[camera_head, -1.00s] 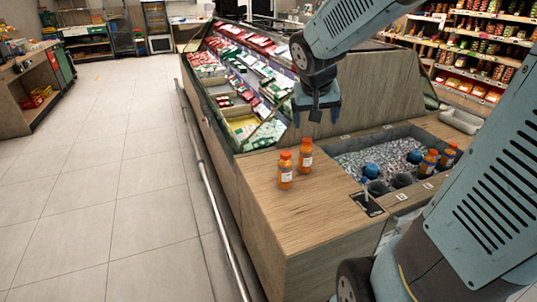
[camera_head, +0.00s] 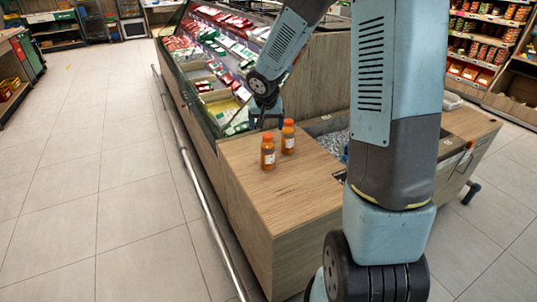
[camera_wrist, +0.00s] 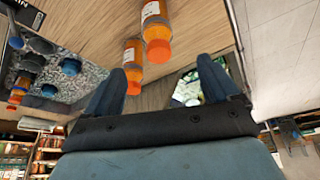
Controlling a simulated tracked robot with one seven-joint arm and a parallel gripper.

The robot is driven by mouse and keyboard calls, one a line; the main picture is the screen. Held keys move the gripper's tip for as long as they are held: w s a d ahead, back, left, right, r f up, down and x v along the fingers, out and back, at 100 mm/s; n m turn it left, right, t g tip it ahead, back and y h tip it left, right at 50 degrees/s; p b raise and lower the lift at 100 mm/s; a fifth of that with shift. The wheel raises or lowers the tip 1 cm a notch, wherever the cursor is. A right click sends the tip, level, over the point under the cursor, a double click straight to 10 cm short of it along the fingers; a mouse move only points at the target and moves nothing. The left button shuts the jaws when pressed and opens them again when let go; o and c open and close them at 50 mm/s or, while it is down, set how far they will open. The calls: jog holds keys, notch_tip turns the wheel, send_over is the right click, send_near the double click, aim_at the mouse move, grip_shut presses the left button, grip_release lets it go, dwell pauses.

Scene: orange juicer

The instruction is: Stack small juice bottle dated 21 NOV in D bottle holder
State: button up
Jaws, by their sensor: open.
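Two small orange juice bottles with orange caps stand on the wooden counter: a nearer one (camera_head: 268,153) and a farther one (camera_head: 288,138). They also show upside down in the wrist view, one at the top (camera_wrist: 154,22) and one between my fingers in the picture (camera_wrist: 132,58). Their label dates are too small to read. My gripper (camera_wrist: 160,64) is open and empty. In the head view it (camera_head: 266,118) is just behind the bottles, partly hidden. The bottle holders (camera_wrist: 38,45) show as dark cups at the left of the wrist view; I cannot tell which is D.
The wooden counter (camera_head: 285,205) is clear in front of the bottles. An ice bin (camera_head: 322,127) is sunk into it at the right, mostly hidden by my arm. More bottles (camera_wrist: 20,85) stand near the ice. A chilled display (camera_head: 205,75) lies beyond.

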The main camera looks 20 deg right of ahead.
aim_at(266, 138)
jog(key=x, duration=0.8)
jog(key=shift+f, duration=0.3)
jog(key=shift+d+x, duration=0.2)
jog(key=shift+x, duration=2.45)
jog(key=shift+s, duration=0.15)
jog(key=c, duration=1.5)
